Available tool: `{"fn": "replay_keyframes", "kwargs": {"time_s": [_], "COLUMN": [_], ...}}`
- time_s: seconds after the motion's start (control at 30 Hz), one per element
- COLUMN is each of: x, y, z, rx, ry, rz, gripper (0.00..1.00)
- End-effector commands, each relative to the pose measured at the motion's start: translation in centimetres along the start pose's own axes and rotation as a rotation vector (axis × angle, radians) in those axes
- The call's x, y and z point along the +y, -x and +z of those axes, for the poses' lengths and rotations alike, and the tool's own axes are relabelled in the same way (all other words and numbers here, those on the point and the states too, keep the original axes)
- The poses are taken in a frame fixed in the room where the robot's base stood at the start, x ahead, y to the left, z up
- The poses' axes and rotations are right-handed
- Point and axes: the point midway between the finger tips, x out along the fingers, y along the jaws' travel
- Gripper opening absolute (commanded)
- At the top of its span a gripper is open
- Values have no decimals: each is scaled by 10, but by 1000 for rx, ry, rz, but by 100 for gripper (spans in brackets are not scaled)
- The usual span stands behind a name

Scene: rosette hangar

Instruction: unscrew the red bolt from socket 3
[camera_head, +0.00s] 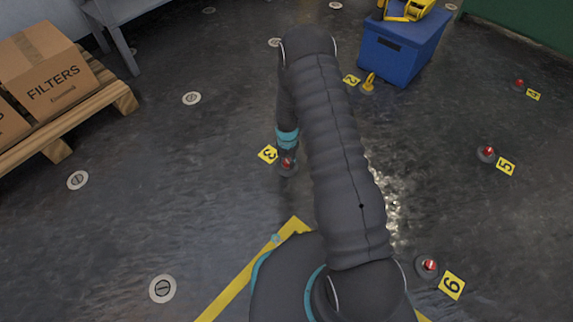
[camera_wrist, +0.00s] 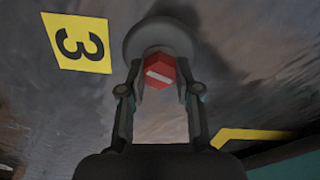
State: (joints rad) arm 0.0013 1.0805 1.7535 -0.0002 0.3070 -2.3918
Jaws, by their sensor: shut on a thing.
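The red bolt (camera_wrist: 158,72) has a hexagonal head with a white bar across it. It stands in the grey round socket 3 (camera_wrist: 150,33), beside the yellow label with the number 3 (camera_wrist: 77,42). My gripper (camera_wrist: 160,88) has its two fingers on either side of the bolt head and is shut on it. In the head view the red bolt (camera_head: 287,162) shows small below the end of my arm, next to the yellow 3 label (camera_head: 268,154). My gripper is mostly hidden there by my own arm.
Other red bolts stand in sockets by labels 5 (camera_head: 505,166) and 6 (camera_head: 452,285). A yellow piece (camera_head: 369,82) stands by label 2, near a blue crate (camera_head: 373,57). A pallet with FILTERS boxes (camera_head: 50,80) is at left.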

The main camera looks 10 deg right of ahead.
Motion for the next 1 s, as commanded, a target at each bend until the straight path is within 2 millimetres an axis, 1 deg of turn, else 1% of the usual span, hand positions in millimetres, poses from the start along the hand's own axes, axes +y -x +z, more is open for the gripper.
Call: {"fn": "replay_keyframes", "kwargs": {"time_s": [0.1,0.4,0.47,0.73,0.83,1.0], "x": [0,0,0,0,0,0], "y": [0,0,0,-1,-1,-1], "z": [0,0,0,0,0,0], "rx": [1,1,1,1,1,1], "ry": [40,60,102,383,432,442], "rz": [0,-1,-1,-1,-1,-1], "gripper": [0,0,0,0,0,0]}}
